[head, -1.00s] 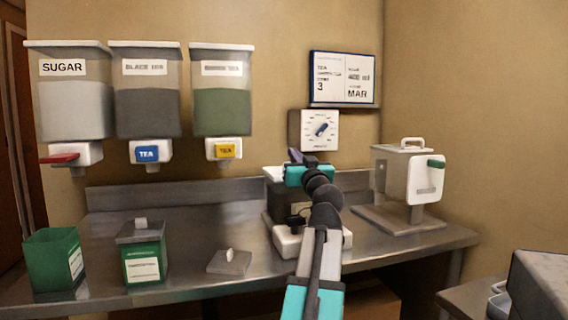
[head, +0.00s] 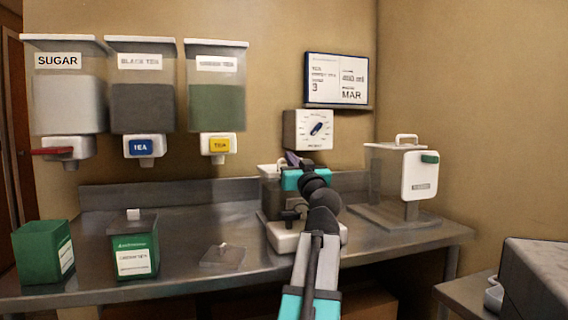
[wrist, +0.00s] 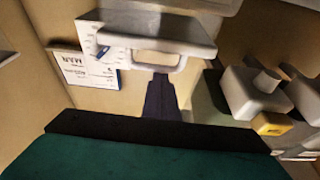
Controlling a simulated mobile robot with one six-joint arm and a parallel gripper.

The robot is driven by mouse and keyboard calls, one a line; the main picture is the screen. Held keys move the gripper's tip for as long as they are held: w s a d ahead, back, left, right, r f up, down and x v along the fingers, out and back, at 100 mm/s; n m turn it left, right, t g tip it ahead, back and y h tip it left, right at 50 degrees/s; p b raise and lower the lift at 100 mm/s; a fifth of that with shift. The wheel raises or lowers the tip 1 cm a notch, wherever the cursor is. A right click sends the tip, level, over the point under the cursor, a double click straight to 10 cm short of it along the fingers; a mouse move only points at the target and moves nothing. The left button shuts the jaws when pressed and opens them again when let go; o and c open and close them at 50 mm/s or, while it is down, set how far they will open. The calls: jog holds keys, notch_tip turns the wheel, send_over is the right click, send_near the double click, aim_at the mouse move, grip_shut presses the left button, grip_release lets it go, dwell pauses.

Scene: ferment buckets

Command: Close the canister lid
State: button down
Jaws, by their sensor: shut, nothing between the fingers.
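A green canister (head: 135,258) with a light label stands on the steel counter; a grey lid with a pale knob (head: 133,214) is on its top. Another green canister (head: 40,255) stands to its left; whether it is covered is unclear. A loose grey lid with a knob (head: 222,257) lies flat on the counter. My gripper (head: 292,158) is raised in front of the white-and-grey machine (head: 278,235), well right of the green canisters. In the wrist view its dark fingers (wrist: 160,90) are together and empty, near a pale lid with a loop handle (wrist: 150,50); contact cannot be told.
Dispensers for sugar (head: 68,100), black tea (head: 142,105) and green tea (head: 216,105) hang on the wall. A dial timer (head: 309,130) and a notice board (head: 338,80) are behind my gripper. A clear container with a handled lid (head: 390,180) stands right. A dark box (head: 540,285) is nearer.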

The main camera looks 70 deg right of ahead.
jog(key=shift+f, duration=0.55)
jog(key=shift+s+a+r+p, duration=0.7)
jog(key=shift+r+p, duration=0.3)
jog(key=shift+r, duration=1.15)
jog(key=f+p+v, duration=0.1)
jog(key=f+v, duration=0.1)
jog(key=v, duration=0.6)
jog(key=shift+f, duration=0.1)
